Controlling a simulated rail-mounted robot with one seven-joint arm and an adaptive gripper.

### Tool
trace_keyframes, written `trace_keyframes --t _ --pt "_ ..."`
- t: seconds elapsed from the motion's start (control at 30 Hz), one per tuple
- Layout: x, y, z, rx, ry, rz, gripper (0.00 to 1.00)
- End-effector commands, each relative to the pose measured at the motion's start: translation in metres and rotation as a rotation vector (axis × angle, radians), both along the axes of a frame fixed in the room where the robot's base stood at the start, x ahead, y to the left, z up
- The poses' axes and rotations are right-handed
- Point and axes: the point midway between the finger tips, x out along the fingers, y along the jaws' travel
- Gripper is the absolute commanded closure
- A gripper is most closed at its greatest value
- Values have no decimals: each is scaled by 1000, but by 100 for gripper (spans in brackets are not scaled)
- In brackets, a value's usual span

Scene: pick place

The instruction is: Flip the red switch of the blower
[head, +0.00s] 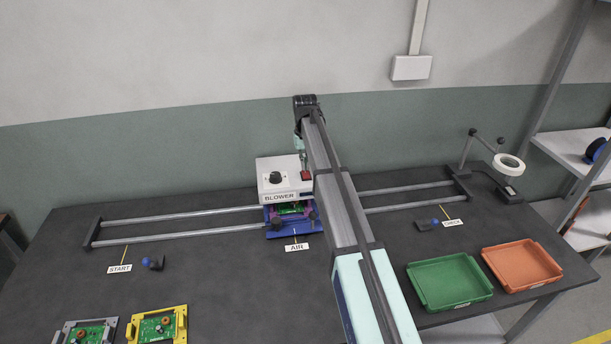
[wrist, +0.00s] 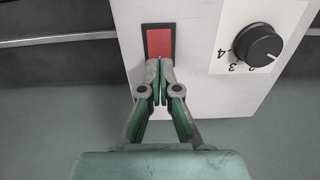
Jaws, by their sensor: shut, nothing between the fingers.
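The blower (head: 272,188) is a white box with a "BLOWER" label and a black knob (head: 275,178), standing at the back middle of the table. Its red switch (head: 306,175) is on the top face, right of the knob. In the wrist view the red switch (wrist: 160,41) sits in a dark frame, with the numbered knob (wrist: 258,45) to its right. My gripper (wrist: 159,68) is shut and empty, its fingertips at the lower edge of the switch. I cannot tell whether they touch it. In the head view my arm hides the blower's right side.
A blue carrier (head: 280,232) with a green board is under the blower at the "AIR" label, by the rails (head: 180,216). A green tray (head: 450,283) and an orange tray (head: 522,266) are at right. Boards in a yellow holder (head: 158,325) and a grey holder (head: 85,332) lie front left.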

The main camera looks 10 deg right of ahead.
Motion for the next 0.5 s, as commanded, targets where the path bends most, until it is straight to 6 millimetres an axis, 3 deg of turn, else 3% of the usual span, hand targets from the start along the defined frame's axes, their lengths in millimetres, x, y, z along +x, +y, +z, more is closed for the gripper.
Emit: trace_keyframes --t 0.5 --pt "0 0 -7 0 0 0 100"
